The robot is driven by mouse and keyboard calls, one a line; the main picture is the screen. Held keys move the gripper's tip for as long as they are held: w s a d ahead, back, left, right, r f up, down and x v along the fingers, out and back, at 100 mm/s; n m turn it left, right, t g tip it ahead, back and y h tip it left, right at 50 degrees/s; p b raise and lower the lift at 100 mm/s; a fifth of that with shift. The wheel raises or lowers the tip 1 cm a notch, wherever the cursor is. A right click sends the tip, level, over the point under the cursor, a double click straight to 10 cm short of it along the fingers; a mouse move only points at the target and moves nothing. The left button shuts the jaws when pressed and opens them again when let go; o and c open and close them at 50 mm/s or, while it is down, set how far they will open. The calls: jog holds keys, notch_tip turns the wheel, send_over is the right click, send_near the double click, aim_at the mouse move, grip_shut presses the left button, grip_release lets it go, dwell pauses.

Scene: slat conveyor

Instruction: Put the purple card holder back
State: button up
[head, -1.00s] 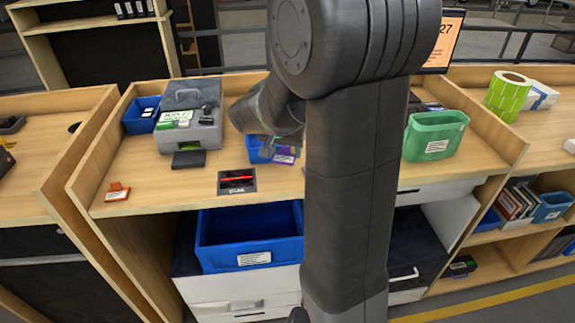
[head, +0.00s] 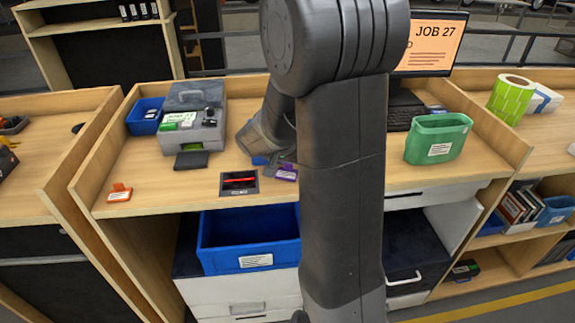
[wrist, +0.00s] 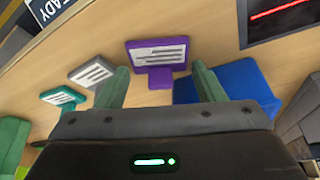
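The purple card holder (head: 285,173) has a white label and is at the worktop to the right of a black square with a red bar. In the wrist view the purple card holder (wrist: 158,53) lies just beyond my fingertips, its small purple block between them in the picture. My gripper (wrist: 160,76) is open, one green finger on each side. In the head view my gripper (head: 279,160) is low over the worktop, partly hidden by my arm. I cannot tell whether the fingers touch the holder.
A blue block (wrist: 235,85) is close by the right finger. Grey (wrist: 90,72) and teal (wrist: 62,97) labelled holders lie to the left. The black square (head: 239,183), a grey case (head: 192,130) and a green bin (head: 437,137) are on the worktop. An open blue drawer bin (head: 250,240) sits below.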

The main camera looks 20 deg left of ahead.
jog(key=shift+r, duration=0.1)
jog(key=shift+s+r, duration=0.15)
jog(key=shift+r, duration=0.4)
jog(key=v, duration=1.1)
